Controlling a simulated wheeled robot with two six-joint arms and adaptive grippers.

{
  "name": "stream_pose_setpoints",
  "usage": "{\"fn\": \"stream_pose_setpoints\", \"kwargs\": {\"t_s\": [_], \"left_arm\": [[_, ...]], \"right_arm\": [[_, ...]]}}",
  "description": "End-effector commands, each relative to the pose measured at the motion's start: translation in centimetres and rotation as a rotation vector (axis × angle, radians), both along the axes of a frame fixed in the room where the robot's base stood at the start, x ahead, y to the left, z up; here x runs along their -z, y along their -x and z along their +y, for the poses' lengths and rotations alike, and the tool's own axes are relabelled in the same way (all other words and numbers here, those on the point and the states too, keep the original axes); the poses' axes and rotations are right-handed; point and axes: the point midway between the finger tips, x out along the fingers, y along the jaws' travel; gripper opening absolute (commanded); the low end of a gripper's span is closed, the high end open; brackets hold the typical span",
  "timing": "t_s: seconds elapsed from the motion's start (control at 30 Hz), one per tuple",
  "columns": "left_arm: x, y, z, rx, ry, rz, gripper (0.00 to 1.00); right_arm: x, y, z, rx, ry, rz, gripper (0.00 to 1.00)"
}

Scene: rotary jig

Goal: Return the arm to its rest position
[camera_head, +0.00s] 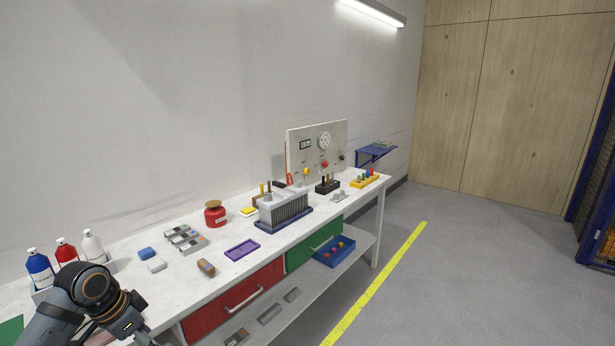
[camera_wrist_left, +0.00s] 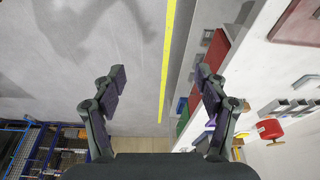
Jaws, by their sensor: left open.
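My left arm comes in at the lower left of the head view, its dark wrist over the near left end of the workbench (camera_head: 130,285); the gripper itself is mostly cut off by the bottom edge there. In the left wrist view my left gripper (camera_wrist_left: 160,80) has its two fingers spread wide with nothing between them. Grey floor and a yellow line show beyond the fingers. The bench edge is to the right of the gripper in that view. My right arm and gripper are not in view.
On the bench stand bottles (camera_head: 92,246), a red pot (camera_head: 214,214), a grey finned block (camera_head: 283,210), a purple tray (camera_head: 242,250) and an upright panel (camera_head: 317,147). A red drawer (camera_head: 232,303) and green drawer (camera_head: 314,245) face the floor. Floor right of the yellow line (camera_head: 375,283) is clear.

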Motion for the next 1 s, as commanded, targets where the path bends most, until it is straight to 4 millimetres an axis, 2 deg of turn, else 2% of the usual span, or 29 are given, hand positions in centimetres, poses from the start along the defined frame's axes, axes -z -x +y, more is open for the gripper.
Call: {"fn": "stream_pose_setpoints", "kwargs": {"t_s": [0.27,0.37,0.47,0.57,0.67,0.7,0.77,0.8,0.87,0.9,0.97,1.0], "left_arm": [[6.8,-1.9,1.4,-0.174,0.051,-0.004,0.73],[10.4,-2.3,2.1,-0.254,0.063,-0.005,0.73],[14.8,-2.2,3.0,-0.344,0.065,-0.002,0.73],[20.2,-1.2,3.9,-0.439,0.056,0.006,0.73],[27.1,1.3,4.7,-0.540,0.029,0.022,0.73],[30.4,3.1,4.9,-0.580,0.010,0.031,0.73],[35.2,6.1,4.9,-0.630,-0.020,0.043,0.73],[38.1,8.5,4.7,-0.655,-0.042,0.052,0.73],[42.2,12.4,4.2,-0.682,-0.075,0.065,0.73],[44.7,15.2,3.6,-0.690,-0.095,0.075,0.73],[48.0,19.7,2.4,-0.695,-0.119,0.091,0.73],[49.8,22.7,1.4,-0.694,-0.132,0.101,0.73]], "right_arm": [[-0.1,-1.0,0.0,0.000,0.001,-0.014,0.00],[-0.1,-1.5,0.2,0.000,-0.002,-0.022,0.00],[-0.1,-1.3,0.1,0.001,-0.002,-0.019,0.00],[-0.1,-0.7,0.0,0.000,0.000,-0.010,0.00],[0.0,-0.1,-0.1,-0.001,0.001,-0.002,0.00],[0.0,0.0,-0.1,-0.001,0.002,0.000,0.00],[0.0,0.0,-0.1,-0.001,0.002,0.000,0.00],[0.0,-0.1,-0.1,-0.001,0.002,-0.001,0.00],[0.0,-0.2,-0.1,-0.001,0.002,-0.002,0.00],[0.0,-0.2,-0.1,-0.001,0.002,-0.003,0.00],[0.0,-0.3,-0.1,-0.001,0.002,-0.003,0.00],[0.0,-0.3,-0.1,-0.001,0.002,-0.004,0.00]]}}
